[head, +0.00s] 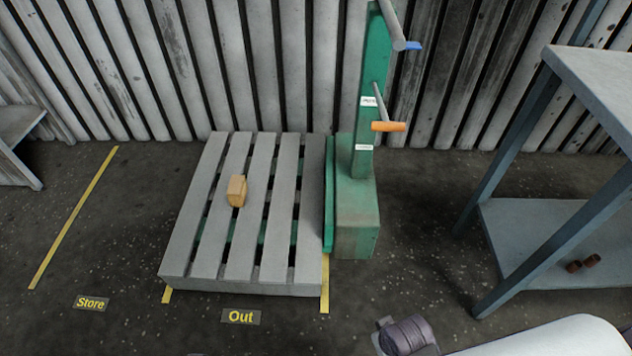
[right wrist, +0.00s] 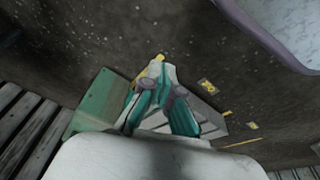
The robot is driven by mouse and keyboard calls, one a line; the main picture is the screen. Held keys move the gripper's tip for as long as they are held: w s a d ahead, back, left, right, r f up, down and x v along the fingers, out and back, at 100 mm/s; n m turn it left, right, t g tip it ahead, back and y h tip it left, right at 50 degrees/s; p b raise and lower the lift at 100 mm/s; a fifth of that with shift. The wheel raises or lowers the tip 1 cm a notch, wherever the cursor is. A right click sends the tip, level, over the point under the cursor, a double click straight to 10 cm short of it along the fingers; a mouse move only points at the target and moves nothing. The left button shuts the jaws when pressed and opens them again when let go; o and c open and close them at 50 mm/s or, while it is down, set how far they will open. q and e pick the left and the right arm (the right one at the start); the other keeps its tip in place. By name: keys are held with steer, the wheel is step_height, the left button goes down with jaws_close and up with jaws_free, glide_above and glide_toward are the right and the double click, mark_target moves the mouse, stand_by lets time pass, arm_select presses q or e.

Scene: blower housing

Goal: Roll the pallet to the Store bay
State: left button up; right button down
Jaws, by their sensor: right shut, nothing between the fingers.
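A grey slatted pallet (head: 178,250) sits in the Out bay, between yellow floor lines. A small tan block (head: 237,190) rests on its slats. A green pallet truck (head: 357,225) stands at the pallet's right side, with green showing between the slats. Its mast carries a blue-tipped lever (head: 413,46) and an orange-grip lever (head: 388,126). The Store label (head: 90,303) lies on the floor left of the Out label (head: 241,316). My right gripper (right wrist: 156,68) is shut and empty in the right wrist view, above the truck and pallet (right wrist: 208,122). My left gripper is out of view.
The Store bay floor left of the pallet is clear, with a yellow line (head: 75,215) at its far side. A grey bench (head: 18,130) stands far left. A grey table (head: 600,85) with a lower shelf stands right. A corrugated wall (head: 290,65) closes the back.

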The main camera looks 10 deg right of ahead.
mark_target(396, 33)
steer(key=c, duration=1.9)
jaws_free()
